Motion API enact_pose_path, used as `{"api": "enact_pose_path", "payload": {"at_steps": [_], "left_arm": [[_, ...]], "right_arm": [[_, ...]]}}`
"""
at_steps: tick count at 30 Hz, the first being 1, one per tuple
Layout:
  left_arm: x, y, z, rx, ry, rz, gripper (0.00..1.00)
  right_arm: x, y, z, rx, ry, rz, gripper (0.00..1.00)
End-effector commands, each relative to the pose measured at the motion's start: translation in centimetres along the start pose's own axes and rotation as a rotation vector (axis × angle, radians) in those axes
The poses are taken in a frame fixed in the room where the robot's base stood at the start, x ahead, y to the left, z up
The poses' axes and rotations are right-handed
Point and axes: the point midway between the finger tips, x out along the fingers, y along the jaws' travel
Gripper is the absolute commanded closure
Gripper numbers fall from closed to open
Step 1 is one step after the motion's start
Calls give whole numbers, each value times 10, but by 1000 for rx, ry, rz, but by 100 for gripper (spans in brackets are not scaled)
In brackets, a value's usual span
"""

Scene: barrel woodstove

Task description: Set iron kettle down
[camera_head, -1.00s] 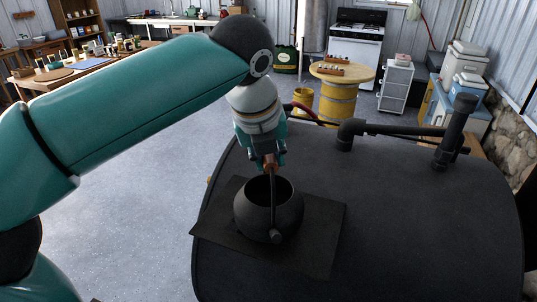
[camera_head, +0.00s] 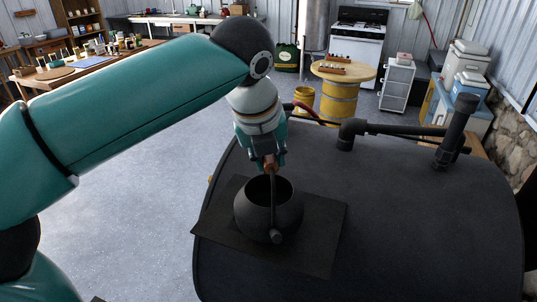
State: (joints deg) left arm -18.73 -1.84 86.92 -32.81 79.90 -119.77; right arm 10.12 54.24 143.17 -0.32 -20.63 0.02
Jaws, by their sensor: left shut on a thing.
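The iron kettle (camera_head: 268,214) is a round black pot with an open top. It sits upright over a flat dark square plate (camera_head: 318,238) on top of the black barrel woodstove (camera_head: 420,220). It appears to touch the plate. My left gripper (camera_head: 271,166) reaches down from above and is shut on the kettle's handle, at the far side of the kettle's opening. The fingertips are partly hidden by the handle. My right gripper is not in view.
Black pipes (camera_head: 395,130) run along the stove's back right, with an upright pipe (camera_head: 456,130). The stove top right of the plate is clear. A yellow barrel table (camera_head: 340,100) stands behind. Open grey floor (camera_head: 130,220) lies left of the stove.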

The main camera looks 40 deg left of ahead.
Motion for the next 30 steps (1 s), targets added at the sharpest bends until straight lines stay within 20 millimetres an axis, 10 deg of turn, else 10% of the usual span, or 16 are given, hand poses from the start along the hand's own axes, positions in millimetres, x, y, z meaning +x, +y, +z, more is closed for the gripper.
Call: {"api": "enact_pose_path", "payload": {"at_steps": [30], "left_arm": [[13,2,-5,-1,-4,-6,100]], "right_arm": [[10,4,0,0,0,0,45]]}}
